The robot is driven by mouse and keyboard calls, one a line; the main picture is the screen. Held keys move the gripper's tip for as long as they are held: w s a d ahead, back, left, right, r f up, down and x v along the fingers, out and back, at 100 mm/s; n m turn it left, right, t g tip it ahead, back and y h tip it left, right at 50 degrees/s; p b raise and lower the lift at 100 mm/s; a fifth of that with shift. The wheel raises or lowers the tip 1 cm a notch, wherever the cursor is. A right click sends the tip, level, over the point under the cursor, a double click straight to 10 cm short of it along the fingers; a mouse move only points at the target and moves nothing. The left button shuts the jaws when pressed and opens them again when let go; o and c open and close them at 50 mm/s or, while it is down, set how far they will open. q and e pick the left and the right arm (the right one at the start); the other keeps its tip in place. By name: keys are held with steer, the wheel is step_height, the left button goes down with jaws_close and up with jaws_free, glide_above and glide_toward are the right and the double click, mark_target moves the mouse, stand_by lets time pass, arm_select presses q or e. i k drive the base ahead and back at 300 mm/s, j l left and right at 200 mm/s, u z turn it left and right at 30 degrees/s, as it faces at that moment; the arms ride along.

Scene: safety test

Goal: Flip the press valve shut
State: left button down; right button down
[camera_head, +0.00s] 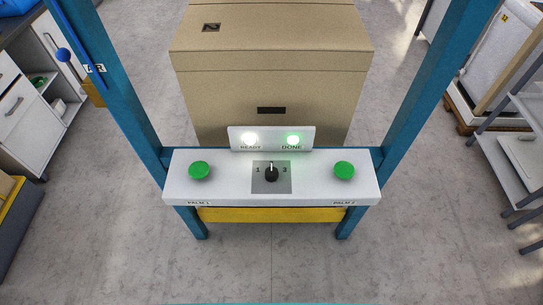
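On the left blue post (122,100) is a label ending in "R" (95,68), partly covered by a dark blue strip. Just left of it, a lever with a blue ball knob (63,54) slants up and left from a yellow-orange block (94,93) near the post. I cannot tell whether this lever is the press valve or whether it is open or shut. The white control panel (225,190) has two green palm buttons (199,170) (344,170) and a black selector knob (271,174) between 1 and 3. Neither of my grippers is in view.
Lit "READY" (250,137) and "DONE" (293,139) lamps stand above the panel. A large tan box (270,85) is behind it. A white cabinet (25,115) is at left, and a grey shelf rack (515,150) at right. The front floor is clear.

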mark_target(63, 55)
steer(key=u, duration=1.25)
